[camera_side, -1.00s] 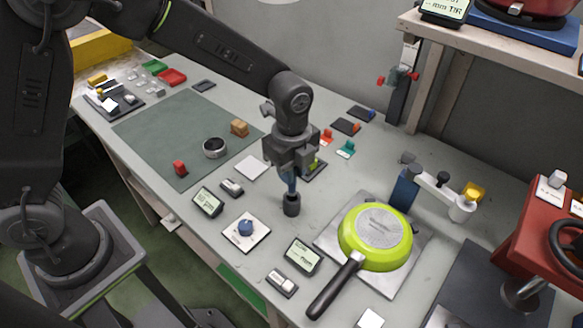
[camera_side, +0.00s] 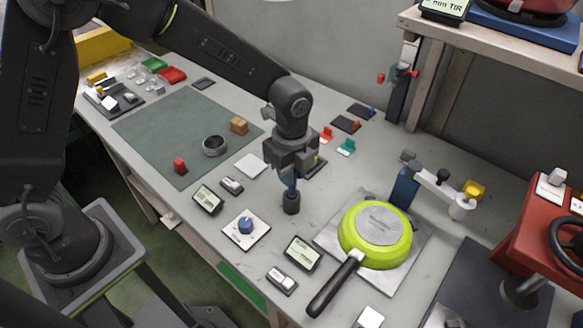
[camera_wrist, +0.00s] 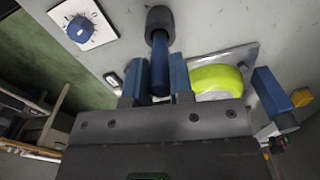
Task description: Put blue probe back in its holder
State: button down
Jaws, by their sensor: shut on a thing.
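My gripper (camera_side: 290,180) points down over the middle of the bench, shut on the blue probe (camera_side: 291,184). In the wrist view my gripper (camera_wrist: 158,82) has one blue finger on each side of the blue probe (camera_wrist: 159,62). The probe looks upright, and its lower end meets a dark round cup (camera_side: 291,204), which looks like the holder. The cup also shows in the wrist view (camera_wrist: 160,20). The probe's tip is hidden, so I cannot tell how deep it sits in the cup.
A green pan (camera_side: 362,250) lies upside down on a metal plate (camera_side: 412,275) to the right. A blue dial (camera_side: 246,226) and small displays (camera_side: 302,254) are in front. A white square (camera_side: 251,165) lies left. A post with an arm (camera_side: 405,186) stands behind the pan.

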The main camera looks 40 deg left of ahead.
jog(key=shift+f, duration=2.2)
jog(key=c, duration=0.9)
grip_release()
jog(key=shift+r, duration=0.1)
notch_tip(320, 180, up, 14)
jog(key=shift+f, duration=0.15)
